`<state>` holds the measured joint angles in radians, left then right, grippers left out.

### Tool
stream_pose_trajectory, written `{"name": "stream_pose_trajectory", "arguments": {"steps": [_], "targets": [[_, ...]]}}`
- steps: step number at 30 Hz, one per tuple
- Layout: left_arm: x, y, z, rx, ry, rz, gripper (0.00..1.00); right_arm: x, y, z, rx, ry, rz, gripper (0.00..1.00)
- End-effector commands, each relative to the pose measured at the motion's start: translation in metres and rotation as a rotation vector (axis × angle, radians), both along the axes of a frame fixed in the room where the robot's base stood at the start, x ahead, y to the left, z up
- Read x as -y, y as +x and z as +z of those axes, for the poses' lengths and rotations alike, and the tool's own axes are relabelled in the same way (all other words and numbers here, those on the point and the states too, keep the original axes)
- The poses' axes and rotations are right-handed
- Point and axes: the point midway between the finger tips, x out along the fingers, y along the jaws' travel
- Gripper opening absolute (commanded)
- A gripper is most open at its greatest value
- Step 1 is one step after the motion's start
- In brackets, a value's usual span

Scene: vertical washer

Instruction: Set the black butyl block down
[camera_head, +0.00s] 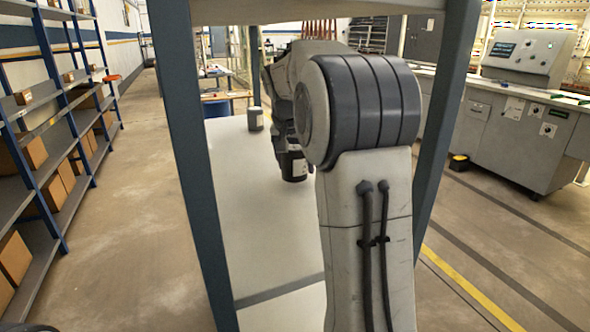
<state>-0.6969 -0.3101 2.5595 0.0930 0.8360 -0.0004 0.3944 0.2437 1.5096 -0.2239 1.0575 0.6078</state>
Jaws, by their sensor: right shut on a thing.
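My right arm reaches forward between two blue-grey posts, over a pale shelf surface (238,205). My right gripper (287,140) is at the far end of the arm, small and partly hidden by my own arm links. It is shut on a dark thing with a white label (293,167), which I take for the black butyl block. The block is over the pale surface; I cannot tell whether it touches it. My left gripper is not in view.
A grey canister with a pale label (255,118) stands on the surface, left of and beyond the gripper. The surface left of and nearer than the block is bare. Posts (190,150) flank the arm. Shelving with boxes (48,140) stands left, and a control console (525,55) right.

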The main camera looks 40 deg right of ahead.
Motion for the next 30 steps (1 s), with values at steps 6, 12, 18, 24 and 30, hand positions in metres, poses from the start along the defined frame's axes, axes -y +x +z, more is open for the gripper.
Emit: {"name": "stream_pose_trajectory", "arguments": {"steps": [6, 12, 18, 24, 30], "targets": [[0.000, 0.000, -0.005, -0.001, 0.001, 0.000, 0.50, 0.000, 0.000, -0.018, 0.003, -0.001, 0.001, 0.03], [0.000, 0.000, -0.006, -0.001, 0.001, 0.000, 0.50, 0.000, 0.000, -0.018, 0.003, -0.001, 0.001, 0.03], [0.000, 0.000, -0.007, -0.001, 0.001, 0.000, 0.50, -0.001, 0.000, -0.021, 0.001, 0.000, 0.000, 1.00], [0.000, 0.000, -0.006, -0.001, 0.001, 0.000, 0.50, -0.001, 0.000, -0.020, 0.001, 0.000, 0.000, 1.00], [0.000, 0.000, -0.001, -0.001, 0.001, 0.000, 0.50, -0.005, -0.003, -0.001, 0.006, -0.003, 0.001, 1.00]]}}
